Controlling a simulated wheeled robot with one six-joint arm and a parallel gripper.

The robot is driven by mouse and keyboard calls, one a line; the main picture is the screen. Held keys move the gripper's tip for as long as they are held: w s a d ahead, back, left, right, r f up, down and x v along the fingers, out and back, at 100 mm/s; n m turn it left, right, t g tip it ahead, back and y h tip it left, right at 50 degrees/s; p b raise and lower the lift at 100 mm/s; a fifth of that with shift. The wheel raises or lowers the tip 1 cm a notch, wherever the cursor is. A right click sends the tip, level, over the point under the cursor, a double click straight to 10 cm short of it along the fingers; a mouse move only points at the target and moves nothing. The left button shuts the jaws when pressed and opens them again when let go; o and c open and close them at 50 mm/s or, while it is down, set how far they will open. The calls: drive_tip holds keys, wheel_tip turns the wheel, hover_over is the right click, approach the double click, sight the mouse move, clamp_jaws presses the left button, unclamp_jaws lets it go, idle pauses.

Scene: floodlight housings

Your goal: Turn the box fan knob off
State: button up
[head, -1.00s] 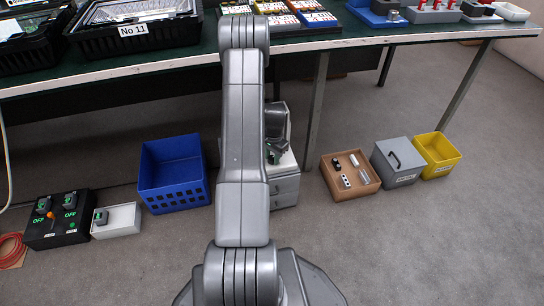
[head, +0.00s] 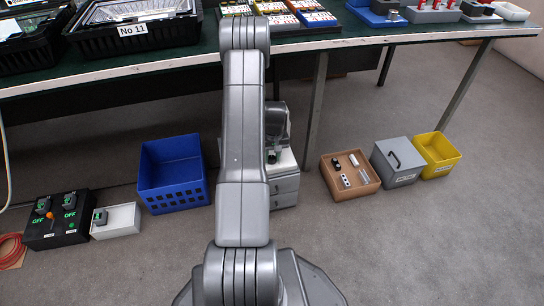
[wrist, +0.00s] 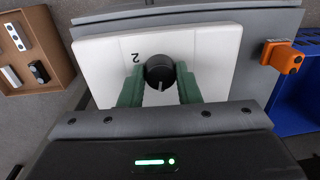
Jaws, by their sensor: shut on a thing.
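A black round knob (wrist: 160,72) with a pale pointer line stands on a white panel (wrist: 215,60) in the wrist view. A "2" is printed on the panel beside the knob, upside down in this view. The pointer line points down in the picture, toward my gripper's body. My gripper (wrist: 160,85) has its two green fingers on either side of the knob and is shut on it. In the head view, the white-topped unit (head: 286,163) stands on the floor under the table, and my arm hides much of it and the knob.
A blue crate (head: 172,200) stands left of the unit. A brown tray (head: 352,191) with small parts, a grey box (head: 398,177) and a yellow bin (head: 443,167) stand to the right. In the wrist view, an orange block (wrist: 286,56) sits close to the panel's right side.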

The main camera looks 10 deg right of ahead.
sight(273, 157)
drive_tip(key=shift+n, duration=1.1)
drive_tip(key=o, duration=1)
drive_tip(key=r+p, duration=0.1)
drive_tip(key=r, duration=0.3)
drive_tip(key=r+p, duration=0.1)
drive_tip(key=r, duration=0.3)
drive_tip(key=r+p, duration=0.1)
drive_tip(key=r, duration=0.3)
drive_tip(key=shift+w+d+p, duration=0.1)
drive_tip(key=shift+d+p, duration=0.2)
drive_tip(key=shift+p, duration=0.05)
